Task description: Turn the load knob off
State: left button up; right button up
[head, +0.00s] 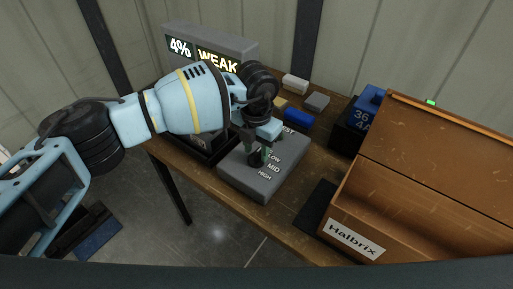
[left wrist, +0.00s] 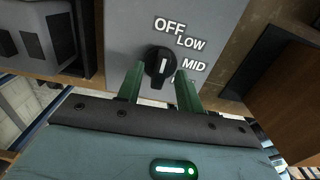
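The load knob is a black round knob (left wrist: 158,62) on a grey box (left wrist: 115,20), seen in the left wrist view. Its white mark stands nearly upright in that view, towards the OFF label (left wrist: 169,27) above it; LOW and MID labels run down to its right. In the head view the grey box (head: 245,182) sits on the bench edge and my gripper partly hides the knob. My left gripper (head: 261,152) is over the box, its green fingers apart on either side of the knob (left wrist: 160,88). I cannot tell whether they touch it. My right gripper is not in view.
A grey display unit (head: 215,42) at the back reads 4% and WEAK. A blue battery (head: 368,108) and a wooden Halbrix box (head: 350,238) stand to the right. Small blocks (head: 299,118) lie behind the knob box.

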aim_at(257, 152)
pick_arm(q)
notch_tip(257, 152, up, 7)
jog(key=shift+r, duration=0.2)
dwell(0.6)
